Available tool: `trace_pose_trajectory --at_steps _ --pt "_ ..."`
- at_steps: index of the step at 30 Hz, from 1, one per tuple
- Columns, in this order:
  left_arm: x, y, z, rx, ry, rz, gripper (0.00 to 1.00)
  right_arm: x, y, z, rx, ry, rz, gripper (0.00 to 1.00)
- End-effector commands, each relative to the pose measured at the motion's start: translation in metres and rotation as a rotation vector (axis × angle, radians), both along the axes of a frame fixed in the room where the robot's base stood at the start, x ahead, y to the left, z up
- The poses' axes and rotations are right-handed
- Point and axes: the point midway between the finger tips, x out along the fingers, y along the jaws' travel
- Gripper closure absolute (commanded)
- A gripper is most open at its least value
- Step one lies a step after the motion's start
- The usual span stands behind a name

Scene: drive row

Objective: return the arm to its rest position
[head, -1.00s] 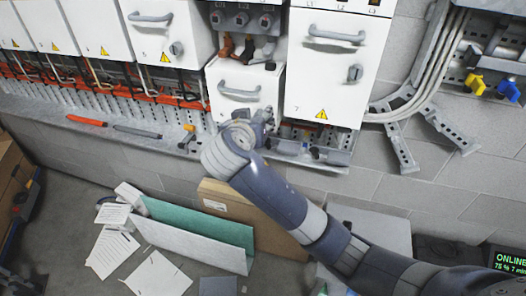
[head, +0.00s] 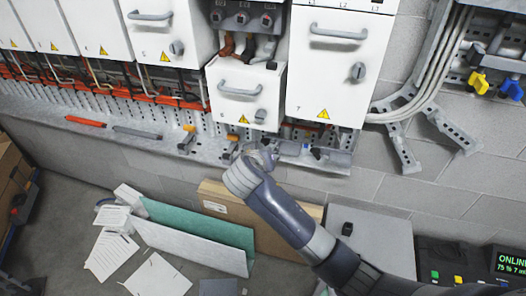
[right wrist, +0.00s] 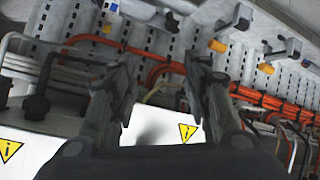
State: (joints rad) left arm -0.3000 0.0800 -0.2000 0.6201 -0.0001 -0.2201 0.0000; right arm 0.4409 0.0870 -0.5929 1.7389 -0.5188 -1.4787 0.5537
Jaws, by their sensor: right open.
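My right arm comes in from the lower right of the head view. Its gripper (head: 264,154) is in front of the metal ledge, just below the white unit 6 (head: 232,103), and looks apart from it. In the right wrist view the two dark fingers (right wrist: 162,66) stand apart with nothing between them. Behind them are the slotted metal panel, cables and white fronts with yellow warning signs (right wrist: 188,132). Part of the gripper is hidden by its own wrist in the head view. My left gripper is not in view.
White unit 7 (head: 336,70) hangs above right of the gripper. The ledge (head: 80,110) carries a red tool (head: 86,121) and a grey one (head: 138,132). Floor at lower left is partly clear.

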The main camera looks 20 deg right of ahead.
Motion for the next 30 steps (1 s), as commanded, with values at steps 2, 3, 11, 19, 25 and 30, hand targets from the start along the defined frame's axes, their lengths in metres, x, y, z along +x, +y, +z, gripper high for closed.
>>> trace_pose_trajectory --at_steps 2,3,11,19,25,30 --pt "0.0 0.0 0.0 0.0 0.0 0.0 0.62 0.0 0.0 0.0 0.0 0.0 0.0 0.55" --pt "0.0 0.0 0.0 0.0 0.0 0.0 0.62 0.0 0.0 0.0 0.0 0.0 0.0 0.55" --pt "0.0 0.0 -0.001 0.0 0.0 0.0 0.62 0.0 0.0 -0.005 -0.001 0.008 0.002 0.55" --pt "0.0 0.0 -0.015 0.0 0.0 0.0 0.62 -0.017 -0.008 -0.144 -0.018 0.204 0.101 0.55" --pt "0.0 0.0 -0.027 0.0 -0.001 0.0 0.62 -0.07 -0.018 -0.289 0.011 0.394 0.202 0.55" --pt "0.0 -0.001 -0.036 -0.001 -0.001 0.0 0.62 -0.141 -0.029 -0.398 0.062 0.531 0.262 0.55"
